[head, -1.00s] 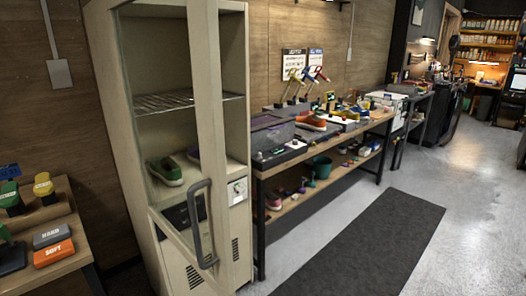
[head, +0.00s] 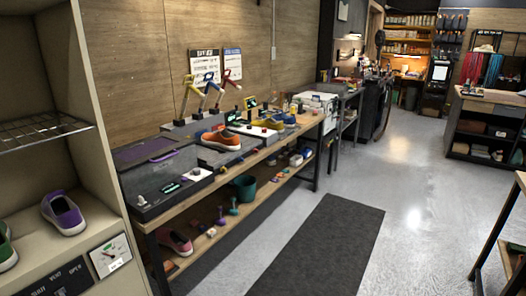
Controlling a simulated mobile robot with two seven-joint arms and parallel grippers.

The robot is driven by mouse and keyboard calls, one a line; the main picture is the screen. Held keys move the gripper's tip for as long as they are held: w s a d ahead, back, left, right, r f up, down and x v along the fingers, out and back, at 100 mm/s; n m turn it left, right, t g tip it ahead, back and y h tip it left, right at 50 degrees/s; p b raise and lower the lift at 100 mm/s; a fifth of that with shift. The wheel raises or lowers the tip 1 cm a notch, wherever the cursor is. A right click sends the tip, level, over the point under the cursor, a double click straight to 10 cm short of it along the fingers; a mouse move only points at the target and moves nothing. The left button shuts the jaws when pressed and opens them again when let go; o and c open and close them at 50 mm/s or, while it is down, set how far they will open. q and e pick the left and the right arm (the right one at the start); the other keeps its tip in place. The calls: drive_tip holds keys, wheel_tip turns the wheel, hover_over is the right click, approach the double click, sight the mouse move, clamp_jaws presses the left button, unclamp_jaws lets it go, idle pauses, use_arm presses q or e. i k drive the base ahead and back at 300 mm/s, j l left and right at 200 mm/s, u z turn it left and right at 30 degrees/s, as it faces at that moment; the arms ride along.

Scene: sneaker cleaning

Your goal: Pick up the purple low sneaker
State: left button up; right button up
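A purple low sneaker (head: 63,213) with a white sole sits on the lower shelf inside the beige cabinet (head: 101,150) at the left of the head view. Its toe points toward the lower right. Part of a green sneaker (head: 6,248) stands left of it, cut off by the picture edge. Neither of my grippers is in view.
A long workbench (head: 285,142) stands right of the cabinet, with an orange sneaker (head: 221,139) on top and a pink shoe (head: 176,241) on its lower shelf. A dark mat (head: 325,245) lies on open grey floor. Another table (head: 515,225) edges in at the right.

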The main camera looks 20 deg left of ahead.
sight(57, 208)
drive_tip(key=i+u, duration=0.45)
drive_tip(key=i+l+u, duration=0.3)
drive_tip(key=i+u, duration=0.15)
drive_tip(key=i, duration=0.15)
drive_tip(key=i+u, duration=0.35)
drive_tip(key=i+l+u, duration=0.15)
drive_tip(key=u, duration=0.2)
drive_tip(key=i+l+u, duration=0.35)
drive_tip(key=k+j, duration=0.1)
